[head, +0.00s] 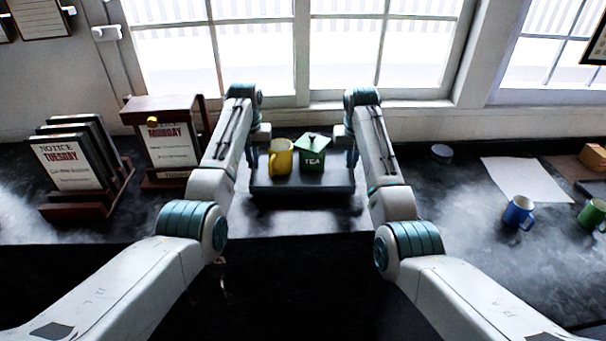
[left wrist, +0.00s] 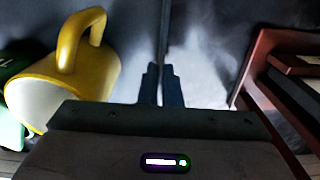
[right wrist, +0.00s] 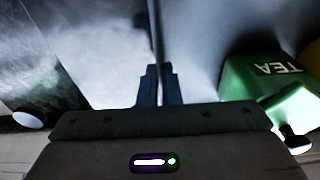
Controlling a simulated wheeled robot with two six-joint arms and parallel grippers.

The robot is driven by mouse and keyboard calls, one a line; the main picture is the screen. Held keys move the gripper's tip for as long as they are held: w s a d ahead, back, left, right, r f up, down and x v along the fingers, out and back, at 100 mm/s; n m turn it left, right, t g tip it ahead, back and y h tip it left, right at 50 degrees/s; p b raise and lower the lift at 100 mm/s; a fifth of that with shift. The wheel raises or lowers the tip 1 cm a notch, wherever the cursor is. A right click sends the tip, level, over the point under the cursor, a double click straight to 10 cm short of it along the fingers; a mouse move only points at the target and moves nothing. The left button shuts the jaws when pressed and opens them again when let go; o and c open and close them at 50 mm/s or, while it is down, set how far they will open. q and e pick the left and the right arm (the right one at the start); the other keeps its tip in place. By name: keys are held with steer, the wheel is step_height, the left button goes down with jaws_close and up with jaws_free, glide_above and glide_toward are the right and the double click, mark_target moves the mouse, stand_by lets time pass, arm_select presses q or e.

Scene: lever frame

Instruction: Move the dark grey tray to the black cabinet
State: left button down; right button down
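The dark grey tray (head: 265,190) is in the middle of the head view, level, between my two arms. A yellow mug (head: 281,158) and a green tea box (head: 312,168) with a lid stand upright on it. My left gripper (head: 255,158) is at the tray's left end. In the left wrist view its fingers (left wrist: 161,85) are close together with the tray's thin end wall between them. My right gripper (head: 349,158) is at the right end. Its fingers (right wrist: 160,85) pinch the other end wall. I cannot make out a black cabinet.
A dark round tin (head: 442,153), white paper (head: 525,180), a blue mug (head: 518,212) and a green mug (head: 592,214) are right. Windows are behind.

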arm_select(q)
steer(key=shift+w+d+f, duration=0.1)
steer(key=shift+d+f, duration=0.05)
steer(key=shift+f, duration=0.3)
arm_select(e)
steer(key=shift+f, duration=0.45)
arm_select(q)
steer(key=c, duration=2)
jaws_free()
steer(key=shift+f, duration=0.2)
arm_select(e)
steer(key=c, duration=2)
jaws_free()
steer(key=shift+f, duration=0.2)
arm_select(q)
steer(key=o, duration=0.4)
arm_select(e)
steer(key=o, duration=0.4)
arm_select(q)
steer(key=shift+s+r, duration=0.15)
steer(key=shift+s, duration=0.05)
arm_select(e)
steer(key=shift+s+r, duration=0.1)
steer(key=shift+r, duration=0.05)
arm_select(q)
steer(key=shift+w, duration=0.1)
